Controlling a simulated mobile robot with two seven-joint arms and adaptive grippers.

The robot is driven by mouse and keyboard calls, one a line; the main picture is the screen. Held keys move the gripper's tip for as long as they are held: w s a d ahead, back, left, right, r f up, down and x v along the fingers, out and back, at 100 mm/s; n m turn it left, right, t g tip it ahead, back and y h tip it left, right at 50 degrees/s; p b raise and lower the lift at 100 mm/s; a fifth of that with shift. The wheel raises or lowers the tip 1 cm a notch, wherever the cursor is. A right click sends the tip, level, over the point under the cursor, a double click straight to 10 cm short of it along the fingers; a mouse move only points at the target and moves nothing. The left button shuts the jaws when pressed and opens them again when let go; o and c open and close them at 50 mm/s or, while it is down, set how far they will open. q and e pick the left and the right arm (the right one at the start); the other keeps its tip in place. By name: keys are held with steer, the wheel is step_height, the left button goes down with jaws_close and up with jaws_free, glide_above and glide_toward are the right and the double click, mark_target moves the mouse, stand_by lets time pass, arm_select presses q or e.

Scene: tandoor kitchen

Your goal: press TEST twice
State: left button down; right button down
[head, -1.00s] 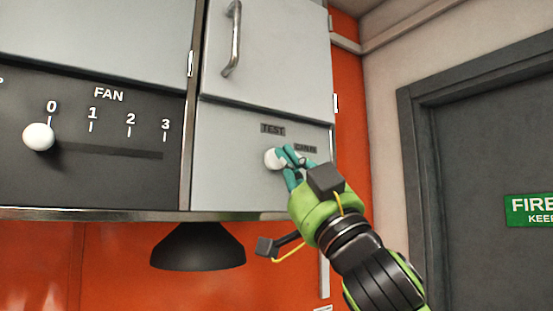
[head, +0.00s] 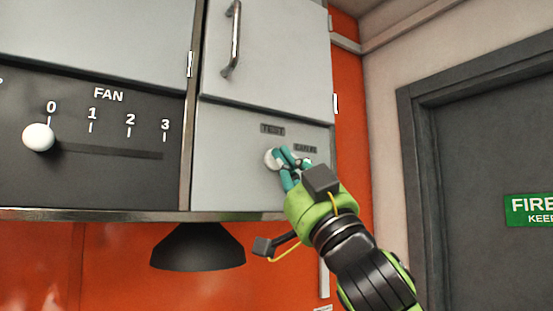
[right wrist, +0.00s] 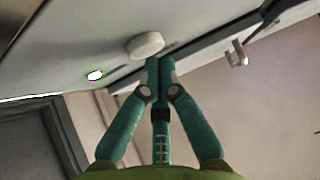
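The white round TEST button (head: 271,157) sits on the grey panel under the TEST label (head: 272,129) in the head view. It also shows in the right wrist view as a white disc (right wrist: 146,45). My right gripper (head: 285,158) is at the button's right side, partly covering it. In the right wrist view its teal fingers (right wrist: 160,68) are closed together, with nothing between them, and their tips are close by the button. I cannot tell whether they touch it. My left gripper is not in view.
A FAN slider with a white knob (head: 38,137) at 0 is on the dark panel at left. A cabinet door with a handle (head: 233,40) is above. A black lamp shade (head: 198,247) hangs below. A second label (head: 305,149) is beside my fingers.

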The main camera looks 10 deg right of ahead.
steer(key=shift+w+a, duration=0.15)
steer(key=shift+w, duration=0.3)
stand_by(0.4)
steer(key=shift+s, duration=0.15)
steer(key=shift+s+d, duration=0.25)
steer(key=shift+s, duration=0.35)
steer(key=s, duration=0.1)
steer(key=s+d+b, duration=0.1)
steer(key=s, duration=0.1)
steer(key=s+b, duration=0.1)
steer(key=shift+s+d, duration=0.35)
stand_by(2.1)
